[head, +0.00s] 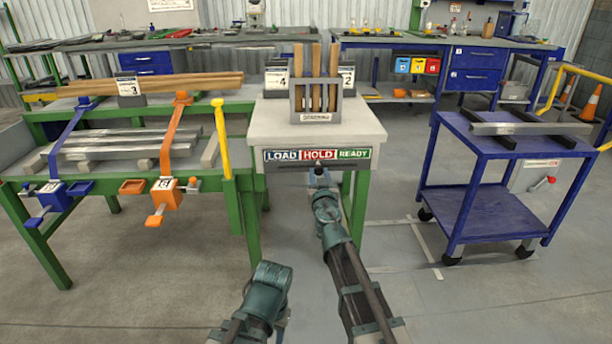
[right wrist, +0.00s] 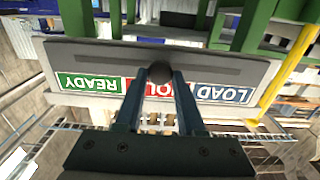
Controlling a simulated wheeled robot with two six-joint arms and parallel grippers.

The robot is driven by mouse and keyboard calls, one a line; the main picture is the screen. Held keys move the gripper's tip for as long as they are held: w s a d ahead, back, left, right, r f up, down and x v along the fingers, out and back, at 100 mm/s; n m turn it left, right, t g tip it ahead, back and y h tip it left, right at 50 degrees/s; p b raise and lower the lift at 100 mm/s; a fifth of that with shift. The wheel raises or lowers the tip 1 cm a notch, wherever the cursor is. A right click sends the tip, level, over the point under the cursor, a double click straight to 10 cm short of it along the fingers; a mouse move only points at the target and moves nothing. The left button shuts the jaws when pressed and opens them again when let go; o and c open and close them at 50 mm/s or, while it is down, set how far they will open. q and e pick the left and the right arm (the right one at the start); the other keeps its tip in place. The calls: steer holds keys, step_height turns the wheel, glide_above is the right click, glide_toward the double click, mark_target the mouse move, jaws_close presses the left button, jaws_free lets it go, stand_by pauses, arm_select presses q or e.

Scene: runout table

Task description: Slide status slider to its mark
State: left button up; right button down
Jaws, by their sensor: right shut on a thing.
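The status strip on the front of the small grey table has a blue LOAD label (head: 282,156), a red HOLD label (head: 318,155) and a green READY label (head: 354,153). My right gripper (head: 318,175) is at the slot below HOLD. In the right wrist view, upside down, the dark round slider knob (right wrist: 158,72) sits between the fingers, which are shut on it. The fingers hide part of HOLD; READY (right wrist: 89,84) and LOAD (right wrist: 224,94) show on either side. My left arm is low in the head view; its gripper is not seen.
A rack (head: 316,95) with wooden strips stands on the small table (head: 268,129). A green bench with clamps and a yellow handle (head: 221,138) is to the left. A blue cart (head: 495,201) is to the right, with clear floor between.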

steer(key=c, duration=0.5)
jaws_free()
steer(key=shift+s, duration=0.1)
steer(key=s, duration=1.3)
steer(key=shift+s, duration=0.3)
steer(key=shift+d, duration=0.1)
